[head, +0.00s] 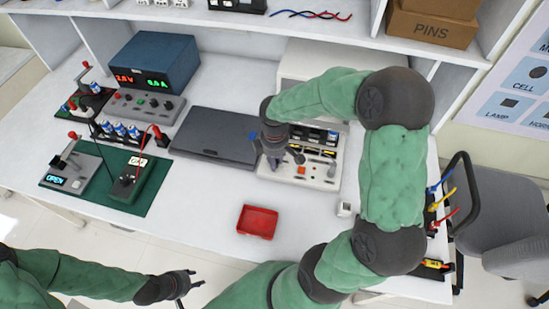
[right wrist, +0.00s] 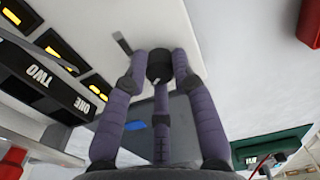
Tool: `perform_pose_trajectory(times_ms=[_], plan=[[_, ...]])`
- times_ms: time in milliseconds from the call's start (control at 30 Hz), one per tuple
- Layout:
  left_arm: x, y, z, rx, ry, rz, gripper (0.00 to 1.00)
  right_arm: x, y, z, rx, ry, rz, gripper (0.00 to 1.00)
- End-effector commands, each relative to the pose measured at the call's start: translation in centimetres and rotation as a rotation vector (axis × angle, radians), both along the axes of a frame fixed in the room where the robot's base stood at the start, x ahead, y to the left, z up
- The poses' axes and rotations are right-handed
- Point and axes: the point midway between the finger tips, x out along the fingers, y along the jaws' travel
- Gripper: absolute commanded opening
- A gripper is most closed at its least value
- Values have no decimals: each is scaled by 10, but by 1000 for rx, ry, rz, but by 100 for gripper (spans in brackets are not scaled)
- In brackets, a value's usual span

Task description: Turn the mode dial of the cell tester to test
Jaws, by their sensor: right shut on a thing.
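The pale cell tester (head: 318,181) lies on the bench right of centre, with dark bays and small parts on its face. In the right wrist view its pale face (right wrist: 110,18) carries black bay labels reading ONE and TWO. My right gripper (head: 276,158) reaches down over the tester's left side. In the right wrist view my right gripper (right wrist: 160,80) is shut on a round black dial (right wrist: 160,64), with fingers on its sides. Any dial wording is unreadable. My left gripper (head: 185,285) is empty, fingers spread, off the bench's front edge.
A closed dark case (head: 212,134) lies left of the tester. A red tray (head: 257,221) stands in front. A green mat (head: 128,200) with instruments and a blue power supply (head: 153,65) are at left. The front middle bench is mostly free.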

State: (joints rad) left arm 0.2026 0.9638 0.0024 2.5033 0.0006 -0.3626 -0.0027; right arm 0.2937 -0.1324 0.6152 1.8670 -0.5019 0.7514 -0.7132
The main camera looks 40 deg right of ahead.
Motion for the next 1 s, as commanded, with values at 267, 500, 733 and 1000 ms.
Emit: perform_pose_trajectory(times_ms=[267,500,733,1000], plan=[[0,0,9,0,0,0,40,0,0,0,1,2,-249,0],[0,0,11,0,0,0,40,0,0,0,1,1,-425,0],[0,0,12,0,0,0,40,0,1,-1,1,1,-534,0],[0,0,12,0,0,0,40,0,1,-1,1,1,-586,0]])
